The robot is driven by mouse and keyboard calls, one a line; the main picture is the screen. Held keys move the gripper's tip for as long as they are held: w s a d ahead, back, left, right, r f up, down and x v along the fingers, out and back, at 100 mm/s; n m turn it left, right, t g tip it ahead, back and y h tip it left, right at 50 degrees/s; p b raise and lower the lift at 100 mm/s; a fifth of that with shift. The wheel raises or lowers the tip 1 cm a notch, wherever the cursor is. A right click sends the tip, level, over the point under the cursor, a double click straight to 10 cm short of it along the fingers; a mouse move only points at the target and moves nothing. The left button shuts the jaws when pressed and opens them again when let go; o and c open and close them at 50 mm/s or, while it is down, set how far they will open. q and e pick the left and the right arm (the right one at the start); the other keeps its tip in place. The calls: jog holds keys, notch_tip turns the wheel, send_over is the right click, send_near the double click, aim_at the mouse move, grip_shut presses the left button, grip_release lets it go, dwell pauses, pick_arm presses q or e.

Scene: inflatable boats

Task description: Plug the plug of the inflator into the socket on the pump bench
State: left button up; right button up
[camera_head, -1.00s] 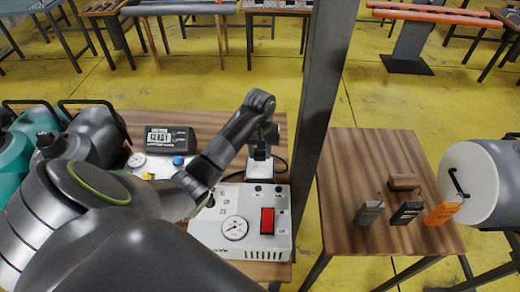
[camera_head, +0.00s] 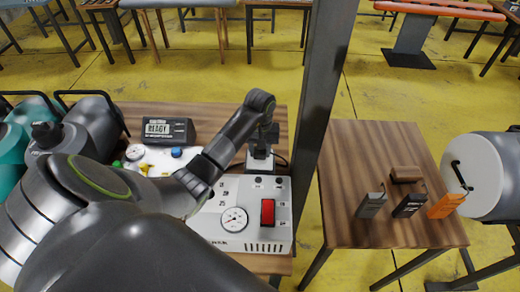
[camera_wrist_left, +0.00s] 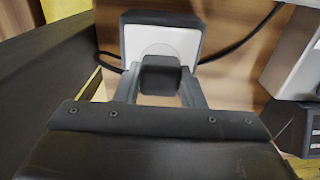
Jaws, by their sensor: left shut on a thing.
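The inflator, a white box (camera_head: 222,228) with a round gauge and a red switch, sits on the wooden pump bench (camera_head: 225,113). My left gripper (camera_head: 262,147) is behind the inflator's far edge, pointing down. In the left wrist view its fingers (camera_wrist_left: 160,84) are shut on a dark block, which looks like the plug (camera_wrist_left: 160,76). The block lies in front of a white plate with a grey round face and dark frame, which looks like the socket (camera_wrist_left: 186,42). The white plate also shows below the gripper in the head view (camera_head: 260,164). How deep the plug sits is hidden. My right gripper is not in view.
A dark metal post (camera_head: 320,100) rises just right of the inflator. A black display reading READY (camera_head: 167,131) stands behind left. A side table (camera_head: 375,150) at right holds small dark and orange items. Dark cable (camera_wrist_left: 238,42) runs beside the plate.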

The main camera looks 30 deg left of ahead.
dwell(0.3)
pick_arm(q)
jog(key=shift+b, duration=0.55)
dwell(0.4)
dwell(0.3)
jog(key=shift+b, duration=0.3)
dwell(0.5)
jog(key=shift+f, duration=0.15)
jog(key=shift+f+b, duration=0.45)
jog(key=shift+b, duration=0.25)
jog(key=o, duration=1)
jog(key=shift+r, duration=0.1)
